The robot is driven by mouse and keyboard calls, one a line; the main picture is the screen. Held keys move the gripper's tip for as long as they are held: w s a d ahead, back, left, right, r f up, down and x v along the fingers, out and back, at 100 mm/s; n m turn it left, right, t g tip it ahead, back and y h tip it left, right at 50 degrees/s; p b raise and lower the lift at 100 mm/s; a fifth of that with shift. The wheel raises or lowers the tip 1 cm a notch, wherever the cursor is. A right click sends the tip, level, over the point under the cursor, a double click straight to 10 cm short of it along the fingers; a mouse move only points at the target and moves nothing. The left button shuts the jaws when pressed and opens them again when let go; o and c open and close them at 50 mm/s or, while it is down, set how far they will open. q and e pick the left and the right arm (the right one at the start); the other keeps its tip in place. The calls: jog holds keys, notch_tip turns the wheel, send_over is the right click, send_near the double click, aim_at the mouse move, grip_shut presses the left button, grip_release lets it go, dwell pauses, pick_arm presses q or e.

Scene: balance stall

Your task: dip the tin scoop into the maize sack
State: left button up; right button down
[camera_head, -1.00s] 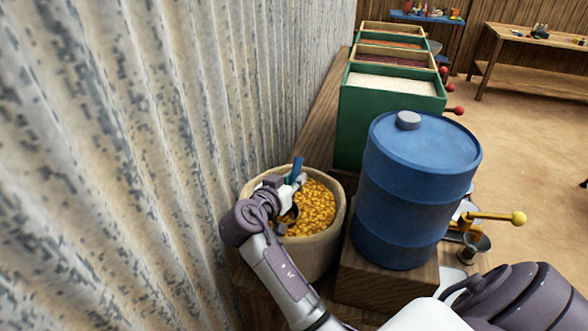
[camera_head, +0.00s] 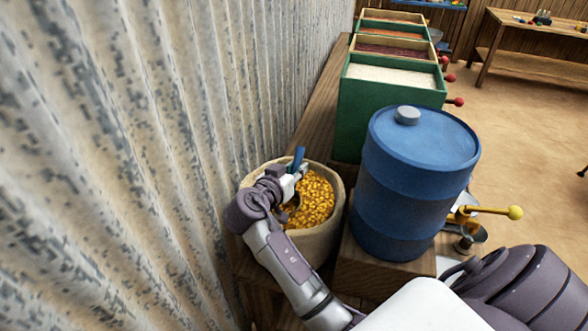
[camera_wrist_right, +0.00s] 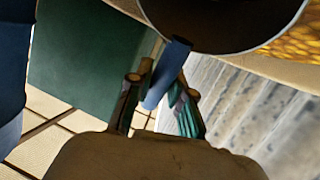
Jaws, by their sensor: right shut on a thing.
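The maize sack (camera_head: 322,243) stands open against the corrugated wall, filled with yellow maize (camera_head: 316,200). My right gripper (camera_head: 290,181) is over the left part of the sack's mouth, shut on the blue handle (camera_head: 299,157) of the tin scoop. The handle also shows between the fingers in the right wrist view (camera_wrist_right: 168,72). The scoop's dark round bowl (camera_wrist_right: 225,22) is beyond it, with maize (camera_wrist_right: 296,48) beside it. In the head view the bowl is mostly hidden by the gripper, low at the maize; I cannot tell how deep. My left gripper is out of view.
A blue drum (camera_head: 416,180) stands on a wooden block close to the right of the sack. Green bins (camera_head: 390,100) of grain line the bench behind. The corrugated wall (camera_head: 180,150) is close on the left. A yellow-knobbed lever (camera_head: 490,210) sticks out right of the drum.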

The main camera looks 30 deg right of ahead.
aim_at(298, 153)
jog(key=shift+w+d+r, duration=0.2)
jog(key=shift+d+r, duration=0.05)
jog(key=shift+r, duration=1.1)
jog(key=shift+w+d+r+p, duration=0.2)
jog(key=shift+w+r+p, duration=0.15)
jog(key=shift+r, duration=0.1)
jog(key=shift+s, duration=0.1)
